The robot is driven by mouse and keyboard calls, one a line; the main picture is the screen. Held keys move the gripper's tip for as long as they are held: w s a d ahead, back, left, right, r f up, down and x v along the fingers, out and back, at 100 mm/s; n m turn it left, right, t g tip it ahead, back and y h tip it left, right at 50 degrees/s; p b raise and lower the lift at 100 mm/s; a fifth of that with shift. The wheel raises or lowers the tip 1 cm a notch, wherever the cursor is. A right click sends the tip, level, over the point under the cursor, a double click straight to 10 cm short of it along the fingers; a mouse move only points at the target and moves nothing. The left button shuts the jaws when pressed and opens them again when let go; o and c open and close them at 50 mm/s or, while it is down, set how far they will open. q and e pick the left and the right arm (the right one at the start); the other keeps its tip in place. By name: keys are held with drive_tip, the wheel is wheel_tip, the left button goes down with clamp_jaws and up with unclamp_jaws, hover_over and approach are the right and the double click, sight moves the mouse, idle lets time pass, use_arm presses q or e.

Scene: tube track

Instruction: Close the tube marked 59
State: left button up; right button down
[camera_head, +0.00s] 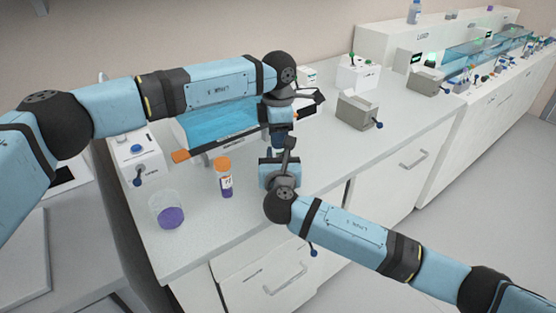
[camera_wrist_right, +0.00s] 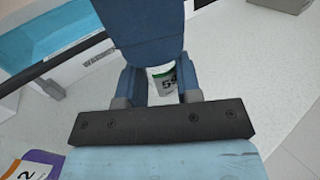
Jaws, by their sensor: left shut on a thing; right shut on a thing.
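A tube with a white label (camera_wrist_right: 165,84) sits upright between the fingers of my right gripper (camera_wrist_right: 160,90). Its number starts with 5; the second digit is partly cut off. In the head view my right gripper (camera_head: 288,150) reaches up from the lower right and holds the tube above the counter. My left gripper (camera_head: 277,138) comes down from above, right over the tube's top. It also fills the top of the right wrist view (camera_wrist_right: 142,30). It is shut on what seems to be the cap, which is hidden. I cannot tell whether cap and tube touch.
An orange-capped tube (camera_head: 225,178) and a beaker with purple contents (camera_head: 168,213) stand on the counter to the left. A blue warming bath (camera_head: 212,122) lies behind. A white box with a blue knob (camera_head: 140,160) stands at the left. A grey box (camera_head: 357,111) is at the right.

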use_arm(q)
drive_tip(key=m, duration=0.7)
drive_tip(key=shift+m, duration=0.4)
drive_tip(key=o, duration=1)
drive_tip(key=shift+r, duration=0.1)
drive_tip(key=shift+r, duration=2.15)
drive_tip(key=shift+c, duration=0.3)
